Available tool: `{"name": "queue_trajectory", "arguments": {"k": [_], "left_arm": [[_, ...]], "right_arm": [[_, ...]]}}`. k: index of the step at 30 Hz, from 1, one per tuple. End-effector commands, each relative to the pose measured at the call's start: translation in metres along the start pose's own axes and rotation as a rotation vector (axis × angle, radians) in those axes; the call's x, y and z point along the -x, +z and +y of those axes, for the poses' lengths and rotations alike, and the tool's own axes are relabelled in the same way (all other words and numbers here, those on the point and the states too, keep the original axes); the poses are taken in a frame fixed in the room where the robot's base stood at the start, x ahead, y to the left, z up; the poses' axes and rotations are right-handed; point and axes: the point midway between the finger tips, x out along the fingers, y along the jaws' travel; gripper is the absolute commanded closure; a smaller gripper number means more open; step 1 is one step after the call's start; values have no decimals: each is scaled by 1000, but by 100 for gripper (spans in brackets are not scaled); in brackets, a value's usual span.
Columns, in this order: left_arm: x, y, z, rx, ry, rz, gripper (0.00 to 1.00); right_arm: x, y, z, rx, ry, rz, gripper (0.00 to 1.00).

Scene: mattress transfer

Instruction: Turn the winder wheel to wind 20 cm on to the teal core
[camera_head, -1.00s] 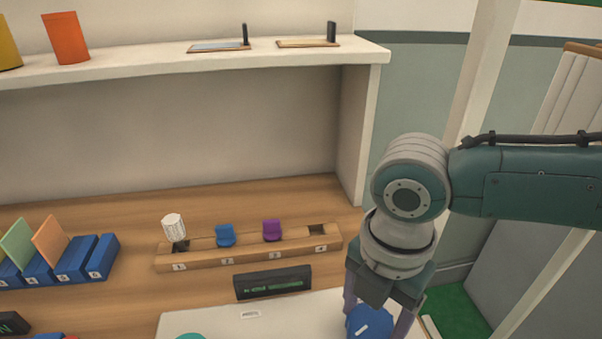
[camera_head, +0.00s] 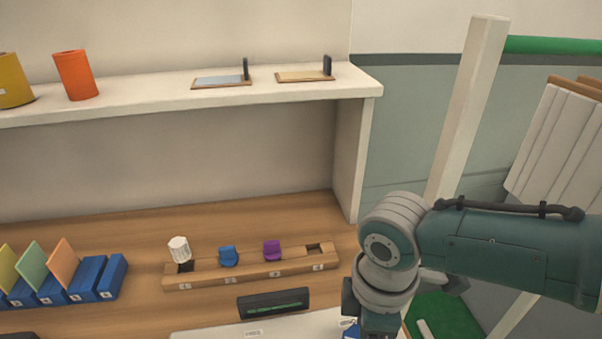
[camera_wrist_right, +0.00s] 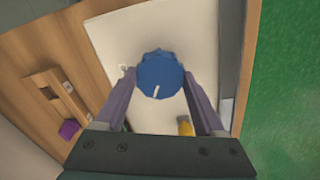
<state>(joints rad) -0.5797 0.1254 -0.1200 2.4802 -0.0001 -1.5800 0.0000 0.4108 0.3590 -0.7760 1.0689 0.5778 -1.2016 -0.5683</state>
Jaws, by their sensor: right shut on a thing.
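The winder wheel appears as a blue scalloped knob (camera_wrist_right: 158,68) with a white mark on its face, on a white panel (camera_wrist_right: 110,40) in the right wrist view. My right gripper (camera_wrist_right: 160,78) is shut on it, one purple-grey finger at each side. The white mark points down and slightly left in that view. In the head view only a sliver of blue shows at the bottom edge, below my right wrist; the fingertips are out of frame. The teal core is not visible now. My left gripper is not in view.
A dark display with green characters (camera_head: 273,303) stands behind the panel (camera_head: 215,334). Behind it is a wooden rack (camera_head: 220,279) holding white, blue and purple pieces. Blue slotted blocks (camera_head: 90,280) stand at left. A shelf (camera_head: 150,101) crosses above.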

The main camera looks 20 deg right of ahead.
Motion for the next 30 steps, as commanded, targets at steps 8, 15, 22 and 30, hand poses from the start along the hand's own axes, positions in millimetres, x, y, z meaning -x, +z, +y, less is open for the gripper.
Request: {"name": "queue_trajectory", "arguments": {"k": [8,15,22,30], "left_arm": [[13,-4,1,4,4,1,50],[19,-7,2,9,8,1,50],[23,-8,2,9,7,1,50],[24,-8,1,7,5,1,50]], "right_arm": [[2,-1,-2,-260,-5,0,85],[2,-1,-2,-447,-4,0,85],[2,-1,-2,-567,-4,-1,85],[1,-1,-2,-629,-3,0,85]]}}
